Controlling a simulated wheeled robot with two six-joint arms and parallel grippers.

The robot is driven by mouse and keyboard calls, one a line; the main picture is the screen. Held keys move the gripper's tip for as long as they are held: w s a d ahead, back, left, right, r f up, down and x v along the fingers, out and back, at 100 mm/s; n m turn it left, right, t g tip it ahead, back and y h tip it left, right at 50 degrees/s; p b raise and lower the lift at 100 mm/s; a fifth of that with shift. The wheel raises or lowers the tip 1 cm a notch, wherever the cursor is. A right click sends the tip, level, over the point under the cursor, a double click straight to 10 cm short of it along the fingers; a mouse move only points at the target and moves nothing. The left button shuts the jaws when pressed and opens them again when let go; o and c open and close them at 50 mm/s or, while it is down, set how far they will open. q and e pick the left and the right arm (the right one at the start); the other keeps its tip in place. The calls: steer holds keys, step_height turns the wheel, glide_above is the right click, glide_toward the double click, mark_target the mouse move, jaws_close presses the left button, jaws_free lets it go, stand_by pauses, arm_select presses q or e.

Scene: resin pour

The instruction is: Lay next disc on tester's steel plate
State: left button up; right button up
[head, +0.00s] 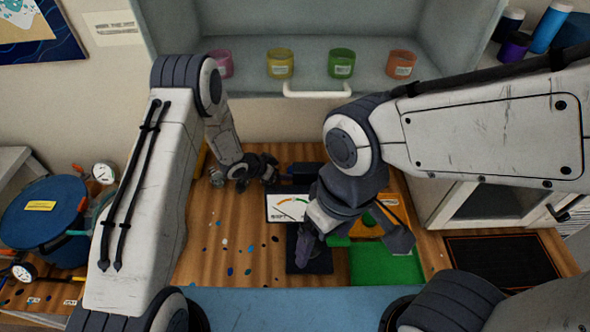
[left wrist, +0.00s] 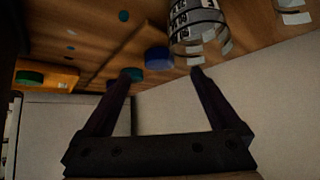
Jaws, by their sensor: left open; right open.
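The tester shows in the head view as a white dial panel (head: 287,208) with a dark flat base (head: 318,266) in front of it. The steel plate cannot be told apart there. My right gripper (head: 307,247) is over this base and hides part of it; no disc shows in it. My left gripper (head: 257,170) is at the back left of the bench. In the left wrist view its fingers (left wrist: 164,74) are apart with nothing held. A blue disc (left wrist: 158,57) lies beyond and between the fingertips. A green disc (left wrist: 132,73) is by the left fingertip.
A ring-like object with printed labels (left wrist: 190,20) stands by the right fingertip. Another green disc (left wrist: 29,77) is on an orange piece. A green mat (head: 388,266) lies right of the tester. Coloured spots dot the wooden bench (head: 205,262). A blue-lidded pot (head: 42,212) stands left.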

mark_target(291, 172)
arm_select(q)
steer(key=p+x, duration=0.1)
steer(key=x, duration=0.3)
steer(key=shift+d, duration=0.1)
steer(key=shift+w+d+f, duration=0.3)
steer(key=shift+f, duration=0.15)
jaws_close()
steer(key=shift+r, duration=0.1)
